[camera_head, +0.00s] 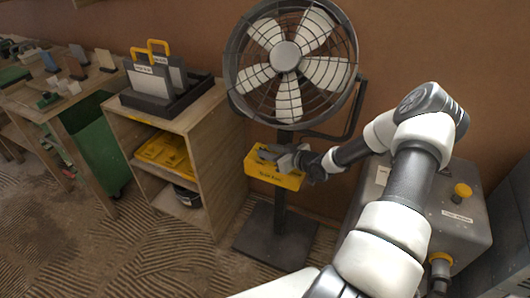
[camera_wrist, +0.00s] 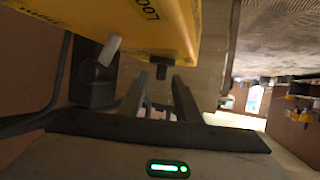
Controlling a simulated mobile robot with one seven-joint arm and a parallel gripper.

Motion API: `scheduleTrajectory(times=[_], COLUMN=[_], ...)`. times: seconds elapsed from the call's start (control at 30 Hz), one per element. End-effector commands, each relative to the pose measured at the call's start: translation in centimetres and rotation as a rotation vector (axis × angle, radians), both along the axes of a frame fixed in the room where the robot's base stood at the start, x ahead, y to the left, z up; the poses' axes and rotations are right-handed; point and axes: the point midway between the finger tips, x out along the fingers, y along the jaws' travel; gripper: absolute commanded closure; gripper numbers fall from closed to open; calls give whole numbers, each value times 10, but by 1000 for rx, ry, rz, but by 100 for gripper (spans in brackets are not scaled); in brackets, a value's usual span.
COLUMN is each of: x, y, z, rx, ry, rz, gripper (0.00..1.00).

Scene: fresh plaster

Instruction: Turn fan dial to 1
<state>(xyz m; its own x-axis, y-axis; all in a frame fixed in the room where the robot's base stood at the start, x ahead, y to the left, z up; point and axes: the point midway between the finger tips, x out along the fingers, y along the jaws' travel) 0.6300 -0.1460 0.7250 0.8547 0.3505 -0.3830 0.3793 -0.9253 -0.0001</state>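The fan (camera_head: 286,56) stands against the brown wall, with a yellow control box (camera_head: 272,174) on its pole. My gripper (camera_head: 285,157) is at the top of this box in the head view and covers part of it. The wrist view shows the yellow box (camera_wrist: 150,22) close up, with a small dark knob (camera_wrist: 161,71) and a pale lever-like piece (camera_wrist: 108,49) beside it. My gripper's fingers (camera_wrist: 161,80) are apart, with the dark knob at the gap between their tips. Contact cannot be told. The dial's numbers are not readable.
A wooden shelf unit (camera_head: 225,120) with a dark tray (camera_head: 188,97) on top stands left of the fan. A grey box with a yellow knob (camera_head: 462,190) is at the right, behind my arm. The fan's base (camera_head: 275,240) rests on the ridged floor.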

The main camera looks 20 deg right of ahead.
Motion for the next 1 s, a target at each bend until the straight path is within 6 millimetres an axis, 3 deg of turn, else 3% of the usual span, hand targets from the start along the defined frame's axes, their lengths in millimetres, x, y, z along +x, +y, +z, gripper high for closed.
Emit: scheduleTrajectory(times=[0.2,0.53,0.7,1.0], x=[18,21,21,21], y=[8,9,8,9], z=[-9,-9,-9,-9], rx=[0,0,0,2], ry=[0,0,0,1], rz=[1,0,0,-12], gripper=[70,70,98,100])
